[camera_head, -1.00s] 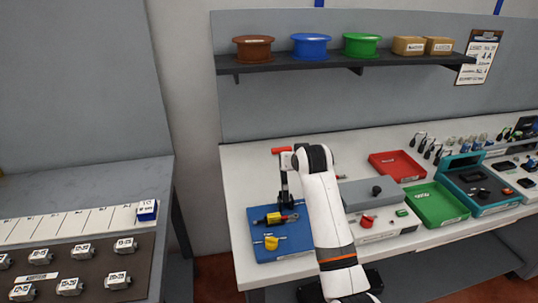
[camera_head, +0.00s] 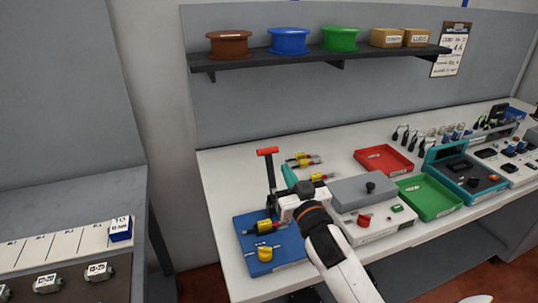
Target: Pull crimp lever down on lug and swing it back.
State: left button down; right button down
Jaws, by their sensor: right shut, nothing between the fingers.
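The crimp lever is a dark upright post with a red cross-handle (camera_head: 267,152), rising from the blue crimp base (camera_head: 279,267) on the white bench. My right gripper (camera_head: 283,206) is shut and empty, low and just right of the lever post, well below the red handle. Whether it touches the post is unclear. It hides part of the base's back. My left gripper is out of view.
A grey-lidded box with a red knob (camera_head: 364,220) stands close right of my gripper. A shelf (camera_head: 315,61) with spools hangs above. The bench left of the lever is clear.

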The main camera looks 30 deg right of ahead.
aim_at(269, 152)
jog(key=shift+w+d+f+p, duration=0.3)
jog(key=shift+w+d, duration=0.1)
jog(key=shift+w, duration=1.25)
jog(key=shift+w+d+f+p, duration=0.15)
jog(key=shift+w+d+p, duration=0.25)
jog(key=shift+w, duration=1.3)
jog(key=shift+w+d+f+p, duration=0.25)
jog(key=shift+w+d, duration=0.15)
jog(key=shift+w, duration=1.25)
jog(key=w+g+p, duration=0.1)
jog(key=p, duration=0.2)
jog(key=w+g+p, duration=0.1)
jog(key=p, duration=0.2)
jog(key=shift+w+d, duration=0.25)
jog(key=shift+d, duration=0.1)
jog(key=shift+w+f, duration=0.2)
jog(key=shift+f, duration=0.15)
